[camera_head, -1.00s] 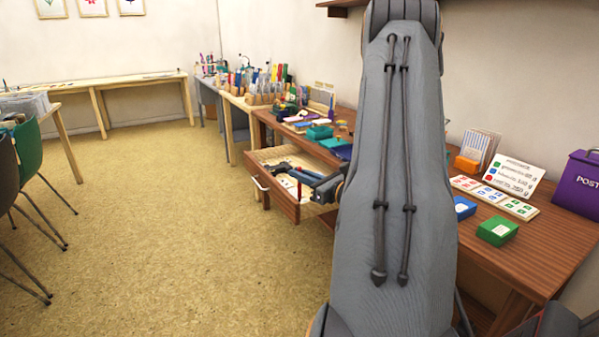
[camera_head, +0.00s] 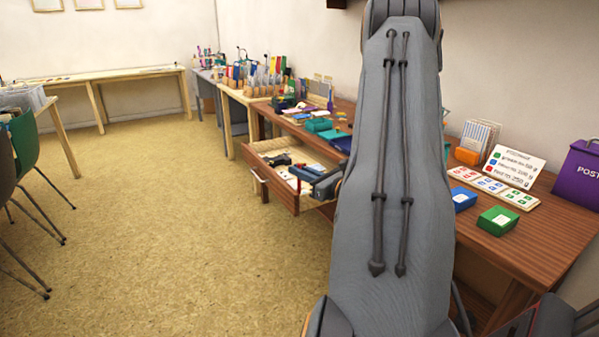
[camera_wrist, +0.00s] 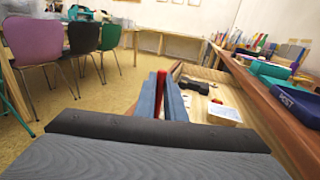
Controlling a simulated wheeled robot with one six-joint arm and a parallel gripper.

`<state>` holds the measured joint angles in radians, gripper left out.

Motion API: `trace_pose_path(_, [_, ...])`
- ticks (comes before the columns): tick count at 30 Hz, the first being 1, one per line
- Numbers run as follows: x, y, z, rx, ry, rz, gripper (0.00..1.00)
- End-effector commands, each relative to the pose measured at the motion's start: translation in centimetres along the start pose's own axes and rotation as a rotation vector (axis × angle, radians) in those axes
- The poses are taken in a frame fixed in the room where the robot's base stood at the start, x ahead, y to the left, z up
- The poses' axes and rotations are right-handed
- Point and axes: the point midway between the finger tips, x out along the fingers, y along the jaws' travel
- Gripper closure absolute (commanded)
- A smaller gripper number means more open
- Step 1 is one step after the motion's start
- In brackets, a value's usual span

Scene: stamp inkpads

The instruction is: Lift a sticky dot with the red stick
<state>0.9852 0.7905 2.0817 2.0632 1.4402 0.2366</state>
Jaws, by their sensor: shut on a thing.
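In the wrist view my gripper (camera_wrist: 165,100) is shut on the red stick (camera_wrist: 160,82), which stands upright between the blue-grey fingers. The stick's lower end is hidden by the fingers. Beyond, to the right, the open wooden drawer (camera_wrist: 235,87) holds a white sheet (camera_wrist: 224,114) and a small red item (camera_wrist: 217,102); I cannot make out single sticky dots. In the head view the drawer (camera_head: 277,193) shows left of my arm, with a pale sheet (camera_head: 296,183) in it. My gripper there is mostly hidden, and I cannot make out the stick.
A black tool (camera_wrist: 193,87) lies in the drawer. The desk (camera_head: 525,245) bears a green box (camera_head: 497,221), a blue box (camera_head: 462,199), a card row (camera_head: 490,186) and a purple post box (camera_head: 580,175). Chairs (camera_wrist: 37,45) stand to the left. The floor before the drawer is clear.

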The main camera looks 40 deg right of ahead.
Motion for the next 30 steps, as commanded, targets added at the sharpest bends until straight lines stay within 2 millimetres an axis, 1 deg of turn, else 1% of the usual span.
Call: trace_pose_path(30, [0.0, 0.0, -0.99, 0.0, 0.0, 0.0, 1.0])
